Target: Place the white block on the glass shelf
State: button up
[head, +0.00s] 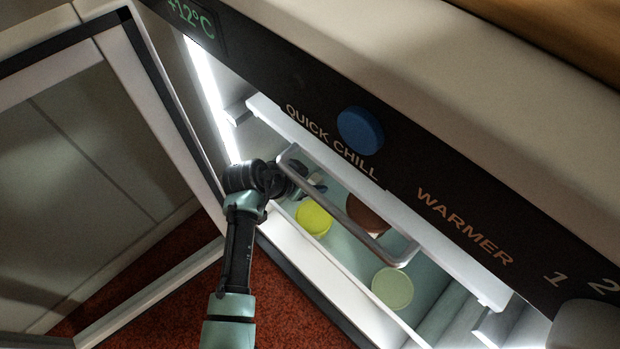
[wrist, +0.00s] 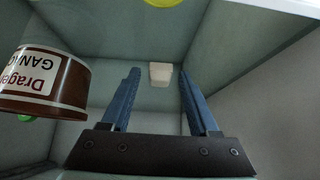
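The white block (wrist: 160,74) shows in the wrist view as a small pale block on the teal inner surface of a compartment. It lies beyond my fingertips, in line with the gap between them. My gripper (wrist: 158,88) is open, with its two blue fingers apart and nothing between them. In the head view my gripper (head: 312,186) reaches into the open teal-lined compartment, partly behind a grey handle. I cannot make out the block in the head view. I cannot tell any surface for certain as the glass shelf.
A brown labelled jar (wrist: 42,84) stands close to the left finger. Yellow (head: 313,218) and pale green (head: 392,287) round items are in the compartment. The grey handle (head: 349,213) crosses its opening. An open framed door (head: 160,100) stands left; a blue knob (head: 360,130) sits above.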

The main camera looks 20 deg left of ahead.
jog(key=shift+s+r+p, duration=0.15)
jog(key=shift+r+p, duration=0.25)
jog(key=shift+r, duration=0.1)
jog(key=p+v, duration=0.5)
jog(key=v, duration=0.6)
jog(key=shift+p, duration=0.35)
jog(key=shift+s+a, duration=0.1)
jog(key=shift+a, duration=0.05)
